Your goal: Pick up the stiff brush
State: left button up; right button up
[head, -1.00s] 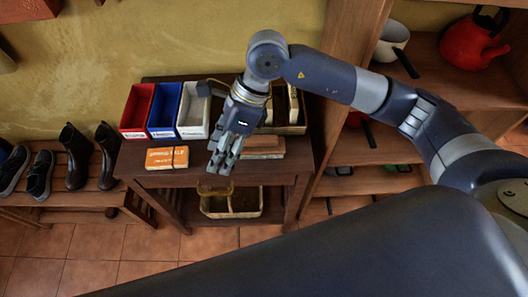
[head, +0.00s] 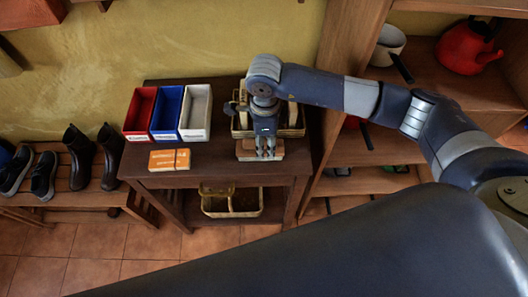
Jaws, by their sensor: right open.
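My right gripper (head: 265,154) is open. It points down over the front part of the dark wooden table, with its fingers in front of a low, flat brown and pale item (head: 244,152). The gripper hides much of this item, and I cannot tell whether it is the stiff brush or whether the fingers touch it. Behind the gripper stands a tan divided caddy (head: 297,131) with pale upright things in it, partly hidden by my arm. I cannot make out the stiff brush for certain. My left gripper is not in view.
Red (head: 140,112), blue (head: 166,112) and white (head: 195,113) bins stand on the table (head: 213,167), left of the gripper. An orange box (head: 169,159) lies before them. Another caddy (head: 231,203) sits on the lower shelf. A shelf unit (head: 345,95) borders the right side.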

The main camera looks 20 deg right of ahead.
jog(key=f, duration=0.1)
jog(key=s+f, duration=0.1)
jog(key=shift+a+f, duration=0.2)
jog(key=shift+f, duration=0.5)
jog(key=shift+w+f, duration=0.1)
jog(key=shift+w, duration=0.2)
grip_shut()
jog(key=shift+r, duration=0.2)
